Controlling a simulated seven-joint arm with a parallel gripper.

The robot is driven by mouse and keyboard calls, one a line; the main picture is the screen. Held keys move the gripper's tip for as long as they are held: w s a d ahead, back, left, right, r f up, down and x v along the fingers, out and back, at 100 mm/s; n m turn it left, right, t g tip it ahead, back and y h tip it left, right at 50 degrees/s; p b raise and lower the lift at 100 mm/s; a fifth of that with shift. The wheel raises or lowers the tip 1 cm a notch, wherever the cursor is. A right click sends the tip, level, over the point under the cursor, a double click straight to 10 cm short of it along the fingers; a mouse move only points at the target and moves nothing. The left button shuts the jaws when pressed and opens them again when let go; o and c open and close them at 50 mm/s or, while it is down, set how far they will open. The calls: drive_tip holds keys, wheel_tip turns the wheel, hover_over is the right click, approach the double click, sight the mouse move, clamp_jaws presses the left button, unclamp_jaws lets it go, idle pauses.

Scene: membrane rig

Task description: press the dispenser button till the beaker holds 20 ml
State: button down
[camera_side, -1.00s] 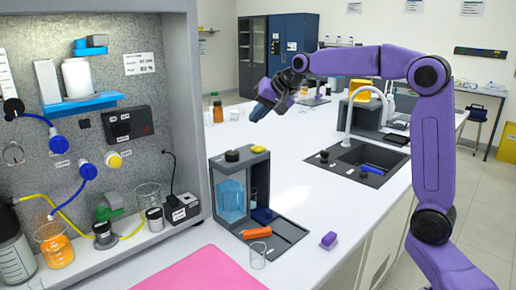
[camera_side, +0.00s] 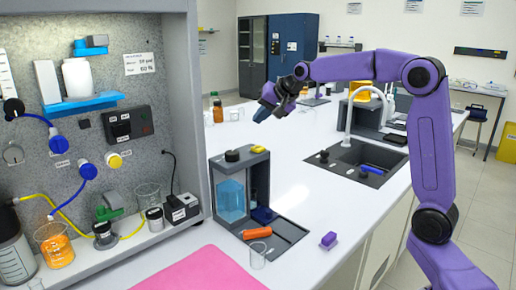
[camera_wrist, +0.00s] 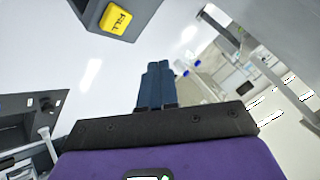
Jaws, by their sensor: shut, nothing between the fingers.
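The dispenser (camera_side: 229,201) is a grey stand with a clear tank of blue liquid, on the counter left of centre. A yellow button (camera_side: 258,149) is on its top. In the wrist view, a yellow button marked FILL (camera_wrist: 118,20) shows at the upper left, on a grey block. A small clear beaker (camera_side: 258,257) stands on the counter at the front of the dispenser and looks empty; its markings are too small to read. My gripper (camera_side: 261,113) is shut and empty, in the air above and behind the dispenser, apart from it. Its dark blue fingers (camera_wrist: 158,72) are together in the wrist view.
An orange object (camera_side: 257,233) lies by the dispenser and a purple block (camera_side: 328,240) to its right. A sink (camera_side: 360,161) with a white tap is further right. A pink mat (camera_side: 203,270) lies in front. The counter between dispenser and sink is clear.

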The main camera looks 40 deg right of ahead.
sight(261, 148)
drive_tip(key=shift+f, duration=2.95)
drive_tip(key=shift+f, duration=0.15)
drive_tip(key=shift+f, duration=0.3)
drive_tip(key=shift+f, duration=0.6)
idle(0.7)
drive_tip(key=shift+r, duration=1.05)
drive_tip(key=shift+r, duration=2.5)
